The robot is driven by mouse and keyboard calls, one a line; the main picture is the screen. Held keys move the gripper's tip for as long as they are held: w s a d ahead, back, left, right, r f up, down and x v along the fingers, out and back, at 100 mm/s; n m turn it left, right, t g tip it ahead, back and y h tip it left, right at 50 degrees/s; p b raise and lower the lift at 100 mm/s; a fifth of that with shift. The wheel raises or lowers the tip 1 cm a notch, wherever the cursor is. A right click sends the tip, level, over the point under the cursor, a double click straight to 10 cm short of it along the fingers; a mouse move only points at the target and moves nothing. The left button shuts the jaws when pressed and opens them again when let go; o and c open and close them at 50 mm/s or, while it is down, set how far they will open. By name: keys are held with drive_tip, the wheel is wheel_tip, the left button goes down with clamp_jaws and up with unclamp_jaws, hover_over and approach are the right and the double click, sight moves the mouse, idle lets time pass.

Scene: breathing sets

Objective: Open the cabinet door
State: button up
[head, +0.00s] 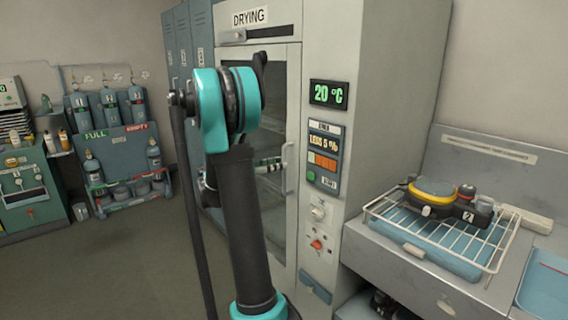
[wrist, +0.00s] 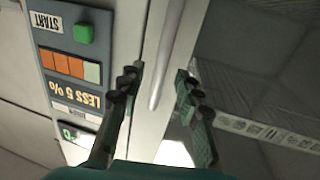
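The drying cabinet (head: 330,210) stands in the middle of the head view under a sign reading DRYING. Its glazed door (head: 278,225) looks shut, and my arm hides much of it. The pale upright door handle (head: 290,175) is on the door's right side. In the wrist view the handle (wrist: 167,70) is a light bar running between my fingers. My gripper (wrist: 158,92) is open, with one finger on each side of the bar and gaps showing. I cannot tell how deep the bar lies between them. In the head view my gripper is mostly hidden behind my arm.
The cabinet's control panel (head: 325,150) is right of the door. A bench (head: 375,255) with a wire rack (head: 410,235) holding a mask stands at the right. Blue lockers (head: 180,50) stand left of the cabinet. Open floor (head: 120,260) lies at the left.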

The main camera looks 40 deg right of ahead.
drive_tip(key=d, duration=0.3)
drive_tip(key=shift+s+d, duration=0.1)
drive_tip(key=shift+s, duration=0.1)
clamp_jaws()
idle(0.4)
